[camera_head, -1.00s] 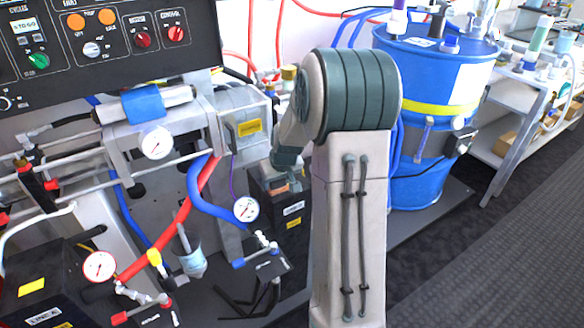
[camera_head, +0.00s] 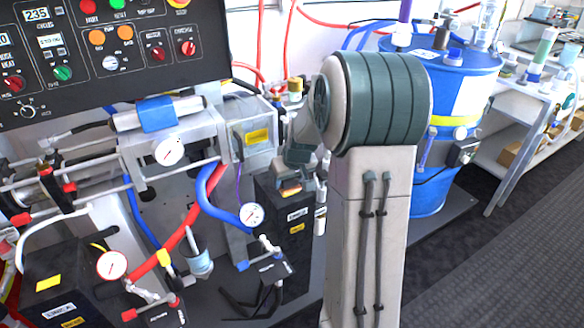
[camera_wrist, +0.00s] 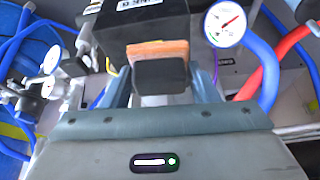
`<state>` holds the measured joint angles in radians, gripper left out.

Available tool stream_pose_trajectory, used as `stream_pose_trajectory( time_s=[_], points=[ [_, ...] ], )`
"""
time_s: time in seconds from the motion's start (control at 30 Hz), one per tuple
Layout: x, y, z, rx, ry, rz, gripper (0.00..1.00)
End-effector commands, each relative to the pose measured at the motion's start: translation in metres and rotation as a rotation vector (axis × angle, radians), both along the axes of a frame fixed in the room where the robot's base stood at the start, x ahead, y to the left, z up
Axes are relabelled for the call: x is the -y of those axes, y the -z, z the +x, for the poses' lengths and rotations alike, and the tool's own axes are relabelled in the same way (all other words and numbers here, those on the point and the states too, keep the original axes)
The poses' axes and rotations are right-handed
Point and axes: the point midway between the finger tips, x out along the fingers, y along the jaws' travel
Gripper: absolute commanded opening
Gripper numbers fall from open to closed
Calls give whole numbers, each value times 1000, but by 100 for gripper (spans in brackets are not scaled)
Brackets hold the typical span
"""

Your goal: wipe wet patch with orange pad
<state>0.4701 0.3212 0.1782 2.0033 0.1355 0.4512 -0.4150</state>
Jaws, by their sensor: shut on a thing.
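The orange pad (camera_wrist: 157,50) shows in the wrist view as an orange layer with a dark block (camera_wrist: 160,76) on its near side. My gripper (camera_wrist: 160,84) is shut on the pad piece, with a grey-blue finger on each side. In the head view my gripper (camera_head: 297,172) points down over the black box (camera_head: 270,200) beside the machine. The pad (camera_head: 291,190) shows there as a small orange strip under it, at the box's top. I cannot tell whether pad and box touch. No wet patch can be made out; the gripper and arm may cover it.
A white gauge (camera_wrist: 225,23) and blue and red hoses stand close to the gripper. A control panel (camera_head: 110,60) overhangs the machine at the left. A blue drum (camera_head: 450,90) stands right of my arm. Dark floor at the right (camera_head: 500,270) is clear.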

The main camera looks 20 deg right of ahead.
Motion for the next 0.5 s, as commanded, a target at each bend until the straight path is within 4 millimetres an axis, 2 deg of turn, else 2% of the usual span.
stream_pose_trajectory(
  time_s=[0.03,0.2,0.5],
  points=[
    [-1,-8,0,1,-1,0,32],
    [-3,-20,1,2,-5,-1,32],
    [-3,-22,1,1,-5,-1,32]
  ],
)
